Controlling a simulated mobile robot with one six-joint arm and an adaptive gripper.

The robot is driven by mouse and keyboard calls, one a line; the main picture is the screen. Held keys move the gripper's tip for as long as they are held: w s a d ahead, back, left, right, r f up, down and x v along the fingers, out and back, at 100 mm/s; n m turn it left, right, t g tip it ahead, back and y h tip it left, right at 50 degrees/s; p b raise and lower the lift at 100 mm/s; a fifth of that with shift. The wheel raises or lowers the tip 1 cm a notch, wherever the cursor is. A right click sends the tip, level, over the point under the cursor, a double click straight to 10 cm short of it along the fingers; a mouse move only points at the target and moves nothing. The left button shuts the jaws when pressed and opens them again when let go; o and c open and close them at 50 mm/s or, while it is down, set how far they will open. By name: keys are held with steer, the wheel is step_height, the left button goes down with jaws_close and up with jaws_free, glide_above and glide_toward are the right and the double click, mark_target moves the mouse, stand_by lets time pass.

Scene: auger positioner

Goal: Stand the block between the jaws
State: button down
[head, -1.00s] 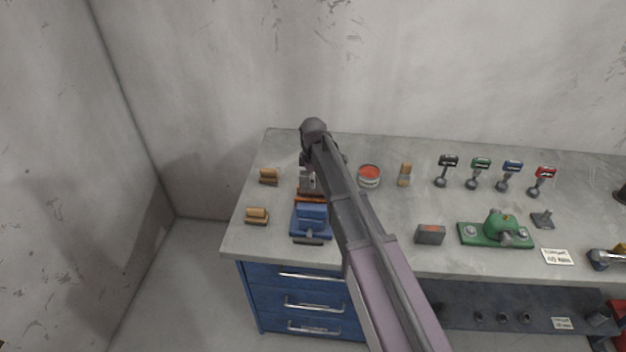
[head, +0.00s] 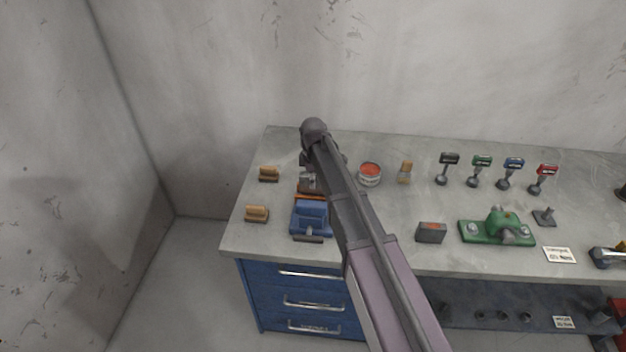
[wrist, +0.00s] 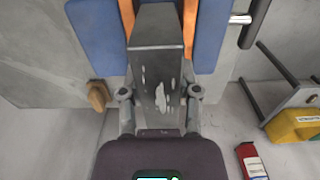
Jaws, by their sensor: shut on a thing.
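The blue vise (head: 311,220) stands at the left end of the bench, with orange-faced jaws (head: 311,197). In the wrist view its blue sides (wrist: 95,35) and orange facings (wrist: 190,25) flank a dark grey block (wrist: 157,45) with pale scuffs. My gripper (wrist: 160,100) is shut on this block. The block (head: 308,184) also shows just behind the front orange facing in the head view. Seen from the wrist it lies in line with the gap between the facings. I cannot tell whether its bottom touches the vise. My arm hides part of the vise's right side.
Two tan-handled brushes or blocks (head: 257,214) lie left of the vise. A red-topped tin (head: 370,175) and a tan piece (head: 405,172) stand right of my arm. A grey box (head: 431,232) and a green device (head: 497,227) lie farther right.

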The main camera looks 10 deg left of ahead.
steer(key=shift+f+b, duration=1.4)
steer(key=shift+f, duration=0.05)
steer(key=shift+c, duration=1.2)
jaws_free()
steer(key=shift+r, duration=0.25)
step_height(320, 180, up, 9)
steer(key=p, duration=0.9)
steer(key=shift+s+d+f, duration=0.15)
steer(key=shift+d+f, duration=0.1)
steer(key=s+d+f+b, duration=0.6)
steer(key=s+d, duration=0.3)
steer(key=d, duration=0.2)
steer(key=s+d+f+b, duration=0.6)
steer(key=s+d, duration=0.3)
steer(key=d, duration=0.3)
steer(key=shift+s+d+f+b, duration=0.15)
steer(key=shift+s+f+b, duration=0.1)
steer(key=shift+b, duration=0.05)
